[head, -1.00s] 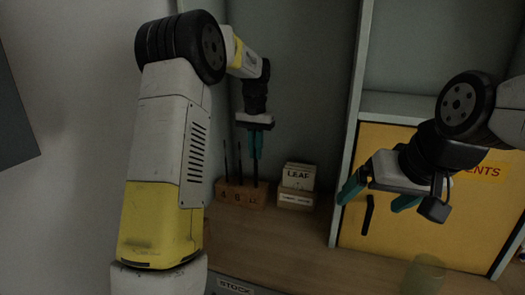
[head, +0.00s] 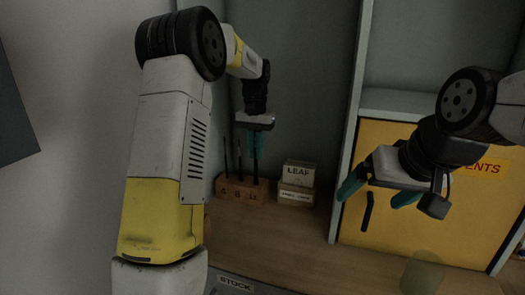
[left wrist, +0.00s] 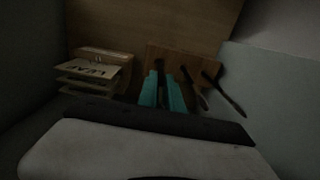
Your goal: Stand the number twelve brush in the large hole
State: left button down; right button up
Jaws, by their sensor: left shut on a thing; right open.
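A wooden block (head: 228,190) with number labels stands on the counter at the back; it also shows in the left wrist view (left wrist: 204,61). Two thin dark brushes, one of them here (head: 226,158), stand in its left and middle holes. My left gripper (head: 254,158) is above the block's right end, fingers down, shut on a dark upright brush (head: 256,174). The brush's lower end meets the block at the large right hole; I cannot tell how deep it sits. My right gripper (head: 379,191) is open and empty, in front of the yellow cabinet door.
The counter (head: 285,240) between is clear.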

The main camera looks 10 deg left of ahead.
pick_arm(q)
jog(key=shift+f, duration=0.1)
jog(key=shift+f, duration=1.75)
jog(key=c, duration=1.4)
grip_release()
notch_tip(320, 180, up, 8)
